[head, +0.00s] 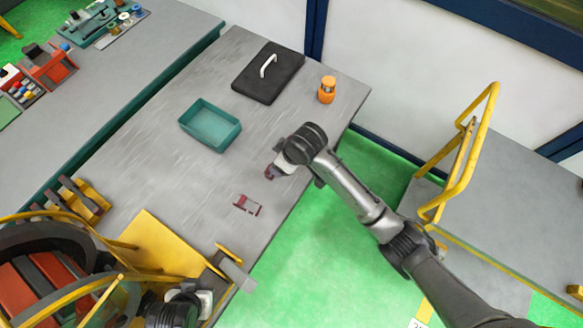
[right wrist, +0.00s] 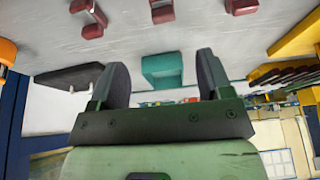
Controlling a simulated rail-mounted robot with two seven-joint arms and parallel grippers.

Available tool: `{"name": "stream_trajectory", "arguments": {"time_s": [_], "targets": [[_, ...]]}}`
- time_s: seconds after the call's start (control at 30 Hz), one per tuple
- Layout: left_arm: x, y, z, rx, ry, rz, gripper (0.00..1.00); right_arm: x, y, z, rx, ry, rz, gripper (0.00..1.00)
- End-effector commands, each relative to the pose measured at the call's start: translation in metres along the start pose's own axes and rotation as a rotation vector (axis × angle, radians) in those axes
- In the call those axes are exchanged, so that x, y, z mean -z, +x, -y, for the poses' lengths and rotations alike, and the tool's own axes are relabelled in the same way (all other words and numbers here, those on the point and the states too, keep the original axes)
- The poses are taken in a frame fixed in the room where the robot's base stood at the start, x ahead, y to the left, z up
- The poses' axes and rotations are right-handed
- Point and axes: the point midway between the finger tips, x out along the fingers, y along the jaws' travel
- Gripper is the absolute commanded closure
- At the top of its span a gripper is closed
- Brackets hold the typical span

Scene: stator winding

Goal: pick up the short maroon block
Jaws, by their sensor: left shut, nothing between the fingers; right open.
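Maroon pieces lie on the grey table. One maroon block (head: 270,172) is partly hidden beside my right gripper (head: 277,168); a pair-like maroon shape (head: 247,205) lies nearer the front. The right wrist view shows three maroon pieces along its top: one at left (right wrist: 90,18), one in the middle (right wrist: 162,11), one at right (right wrist: 240,6). I cannot tell which is the short one. In the right wrist view my right gripper (right wrist: 157,85) has its two dark fingers apart with nothing between them. My left gripper (head: 207,298) is low at the bottom left, shut and empty, away from the blocks.
A teal tray (head: 211,125) stands mid-table. Behind it are a black plate with a white handle (head: 268,72) and an orange bottle (head: 327,90). A yellow plate (head: 150,250) and a red-and-dark drum (head: 40,285) crowd the left front. Open table surrounds the tray.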

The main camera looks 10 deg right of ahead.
Motion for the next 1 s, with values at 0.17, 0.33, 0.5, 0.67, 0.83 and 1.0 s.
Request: {"name": "stream_trajectory", "arguments": {"time_s": [0.17, 0.33, 0.5, 0.67, 0.83, 1.0], "targets": [[-0.004, 0.004, 0.000, -0.001, 0.000, 0.007, 1.00, -0.001, 0.026, 0.001, 0.000, -0.018, 0.003, 0.28], [-0.005, 0.007, 0.001, 0.003, 0.004, 0.007, 1.00, 0.000, 0.055, 0.000, -0.002, -0.019, 0.001, 0.28], [-0.005, 0.009, 0.002, 0.007, 0.008, 0.006, 1.00, 0.000, 0.075, 0.000, -0.003, -0.018, 0.001, 0.28], [-0.005, 0.010, 0.004, 0.010, 0.012, 0.006, 1.00, 0.000, 0.082, -0.001, -0.004, -0.019, -0.001, 0.28], [-0.005, 0.011, 0.004, 0.010, 0.012, 0.005, 1.00, -0.001, 0.095, -0.001, -0.004, -0.018, 0.000, 0.28], [-0.006, 0.014, 0.003, 0.009, 0.010, 0.004, 1.00, -0.001, 0.118, -0.001, -0.004, -0.018, 0.000, 0.28]]}}
